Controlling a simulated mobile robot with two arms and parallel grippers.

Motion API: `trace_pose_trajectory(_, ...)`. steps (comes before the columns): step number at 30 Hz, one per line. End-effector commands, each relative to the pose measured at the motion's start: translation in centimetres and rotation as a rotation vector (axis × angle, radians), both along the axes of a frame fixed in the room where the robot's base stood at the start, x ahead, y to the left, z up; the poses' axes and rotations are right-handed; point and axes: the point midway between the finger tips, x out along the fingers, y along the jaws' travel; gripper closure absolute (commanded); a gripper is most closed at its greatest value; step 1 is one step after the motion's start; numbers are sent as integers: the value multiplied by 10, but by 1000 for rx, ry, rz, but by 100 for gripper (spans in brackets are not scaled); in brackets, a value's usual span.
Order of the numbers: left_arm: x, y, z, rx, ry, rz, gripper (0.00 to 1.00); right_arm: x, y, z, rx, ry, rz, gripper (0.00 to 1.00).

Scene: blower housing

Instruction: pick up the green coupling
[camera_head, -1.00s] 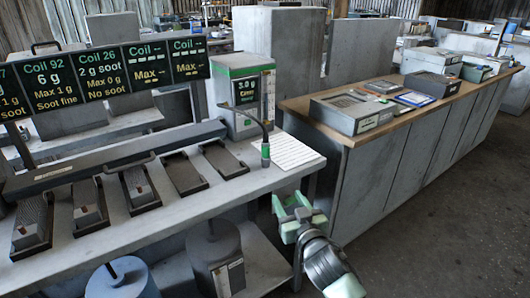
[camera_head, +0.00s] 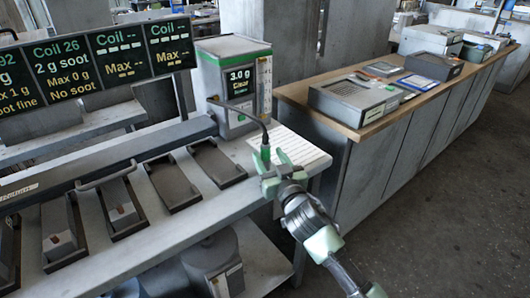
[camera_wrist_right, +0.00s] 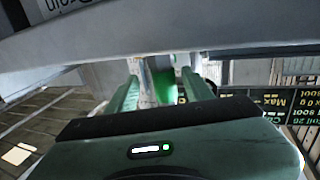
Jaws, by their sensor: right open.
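In the right wrist view, a blurred green shape (camera_wrist_right: 183,86) that looks like the coupling shows between the open fingers (camera_wrist_right: 163,95). I cannot tell whether they touch it. My left gripper is not in view.
The grey bench (camera_head: 175,225) carries several dark trays (camera_head: 170,182), some with blocks. The display box (camera_head: 233,85) stands behind the coupling, by a printed white sheet (camera_head: 303,150). A wood-topped counter (camera_head: 385,130) is at the right. Open floor (camera_head: 450,220) lies in front of it.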

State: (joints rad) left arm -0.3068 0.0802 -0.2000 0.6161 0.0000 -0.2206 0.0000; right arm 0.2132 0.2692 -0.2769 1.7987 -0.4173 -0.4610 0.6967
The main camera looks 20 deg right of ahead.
Motion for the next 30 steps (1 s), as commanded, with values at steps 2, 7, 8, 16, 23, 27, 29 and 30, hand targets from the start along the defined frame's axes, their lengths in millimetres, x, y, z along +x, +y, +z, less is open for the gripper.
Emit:
trace_pose_trajectory(2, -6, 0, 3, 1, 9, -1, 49, 12, 3, 5, -1, -1, 0, 49)
trace_pose_trajectory(7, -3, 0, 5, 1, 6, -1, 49, 36, 6, 6, -1, 1, -2, 49)
trace_pose_trajectory(8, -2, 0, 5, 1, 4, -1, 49, 39, 7, 6, 0, 0, -1, 49)
trace_pose_trajectory(16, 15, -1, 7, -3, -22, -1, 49, 45, 7, 5, -1, 0, 0, 49)
trace_pose_trajectory(23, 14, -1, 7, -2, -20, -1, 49, 45, 7, 5, 0, 1, 0, 99)
trace_pose_trajectory(27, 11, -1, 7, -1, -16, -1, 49, 45, 7, 6, 0, -1, 0, 100)
trace_pose_trajectory(29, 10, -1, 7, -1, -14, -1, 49, 45, 7, 6, 0, -1, 0, 100)
trace_pose_trajectory(30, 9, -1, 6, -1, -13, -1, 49, 45, 7, 6, 0, -1, 0, 100)
